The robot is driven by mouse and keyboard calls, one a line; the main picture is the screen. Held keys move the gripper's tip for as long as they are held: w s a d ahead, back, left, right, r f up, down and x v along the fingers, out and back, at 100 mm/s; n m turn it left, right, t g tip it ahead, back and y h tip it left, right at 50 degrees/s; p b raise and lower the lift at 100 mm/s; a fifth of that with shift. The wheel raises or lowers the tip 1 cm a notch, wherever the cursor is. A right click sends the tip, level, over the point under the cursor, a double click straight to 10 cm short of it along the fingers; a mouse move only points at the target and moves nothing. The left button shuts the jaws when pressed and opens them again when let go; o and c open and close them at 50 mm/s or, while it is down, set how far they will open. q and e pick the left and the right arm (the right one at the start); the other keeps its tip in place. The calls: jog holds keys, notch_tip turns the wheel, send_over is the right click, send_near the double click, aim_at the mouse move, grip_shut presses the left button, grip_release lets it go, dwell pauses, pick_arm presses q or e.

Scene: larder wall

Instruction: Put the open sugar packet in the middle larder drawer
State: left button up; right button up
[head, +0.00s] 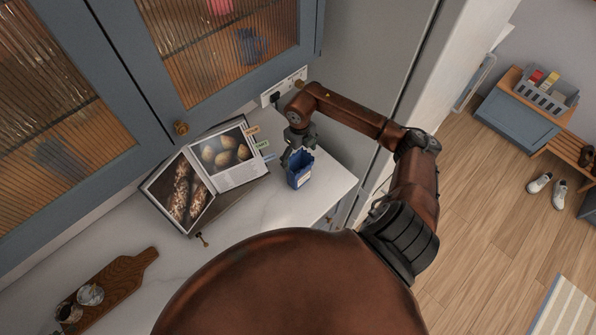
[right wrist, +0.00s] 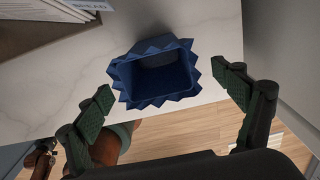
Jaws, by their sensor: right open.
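The open sugar packet (head: 299,175) is blue with a jagged top edge and stands upright on the white worktop (head: 325,185), close to its right end. In the right wrist view the packet (right wrist: 155,75) shows from above, with its dark open mouth facing the camera. My right gripper (head: 298,153) is at the packet in the head view. Its fingers (right wrist: 172,105) are spread wide, one towards each side of the packet, and seem not to touch it. The larder drawers are not clearly visible. My left gripper is not in view.
An open cookbook (head: 228,158) on a stand is just left of the packet. A wooden board (head: 115,285) with small jars lies at the lower left. Glass-fronted cupboards (head: 220,50) hang above the worktop. A wall socket (head: 283,87) is behind my right gripper.

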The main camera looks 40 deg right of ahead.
aim_at(299, 164)
jog(key=f, duration=0.1)
jog(key=f+p, duration=0.1)
jog(key=f, duration=0.2)
jog(key=shift+s+a+f+p, duration=0.15)
jog(key=shift+a+p, duration=0.1)
jog(key=shift+p, duration=0.1)
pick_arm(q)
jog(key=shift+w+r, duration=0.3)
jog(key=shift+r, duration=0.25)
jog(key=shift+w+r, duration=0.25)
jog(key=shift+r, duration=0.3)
pick_arm(e)
jog(key=c, duration=1.7)
